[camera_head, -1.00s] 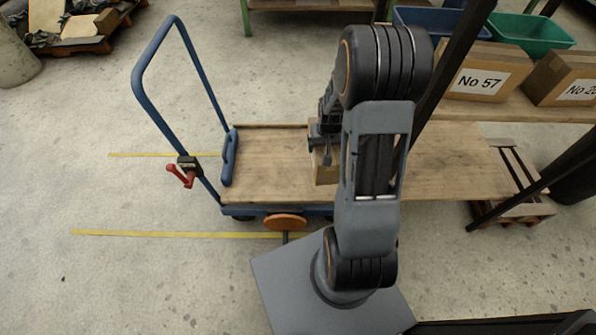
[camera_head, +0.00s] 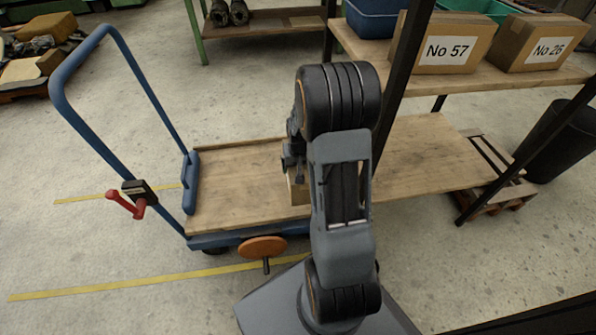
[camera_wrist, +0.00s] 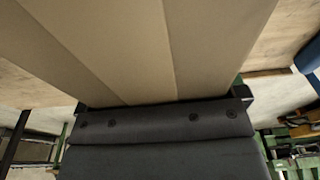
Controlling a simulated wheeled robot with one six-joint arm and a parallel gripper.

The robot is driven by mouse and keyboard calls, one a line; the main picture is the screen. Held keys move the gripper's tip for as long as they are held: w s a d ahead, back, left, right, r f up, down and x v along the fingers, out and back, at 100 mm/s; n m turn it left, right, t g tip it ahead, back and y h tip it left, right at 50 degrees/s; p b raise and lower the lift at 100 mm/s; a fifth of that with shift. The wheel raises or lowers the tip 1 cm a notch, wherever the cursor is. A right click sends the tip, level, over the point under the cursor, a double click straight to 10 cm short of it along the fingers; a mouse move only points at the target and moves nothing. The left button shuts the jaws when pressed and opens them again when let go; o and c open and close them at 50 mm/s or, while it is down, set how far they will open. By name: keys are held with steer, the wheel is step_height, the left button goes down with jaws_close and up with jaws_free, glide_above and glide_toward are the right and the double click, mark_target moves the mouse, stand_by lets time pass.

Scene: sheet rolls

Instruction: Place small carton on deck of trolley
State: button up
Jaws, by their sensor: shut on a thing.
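The trolley has a blue frame and handle and a wooden deck (camera_head: 238,182), left of the middle in the head view. My gripper (camera_head: 293,160) is shut on the small brown carton (camera_head: 298,189), which shows over the right part of the deck. My arm hides much of the carton and the deck's right end. I cannot tell whether the carton touches the deck. In the wrist view the carton (camera_wrist: 150,45) fills the top middle, between the dark jaws of my gripper (camera_wrist: 165,100).
A shelf rack at the right holds cartons marked No 57 (camera_head: 446,45) and No 26 (camera_head: 540,45). Its dark post (camera_head: 397,85) stands close to my arm. A red grip (camera_head: 128,203) sits on the trolley handle. The deck's left part is bare.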

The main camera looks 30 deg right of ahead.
steer(key=shift+w+a+f+b, duration=0.7)
steer(key=shift+w+f+b, duration=0.35)
steer(key=shift+w+f, duration=0.65)
steer(key=shift+w+a+f+b, duration=0.65)
steer(key=shift+w+f+b, duration=0.35)
steer(key=shift+w+f, duration=0.75)
steer(key=shift+w+a+f+b, duration=0.7)
steer(key=shift+w+f+b, duration=0.45)
steer(key=shift+f, duration=0.95)
steer(key=shift+w+f, duration=0.1)
steer(key=o, duration=1.4)
steer(key=shift+f, duration=0.1)
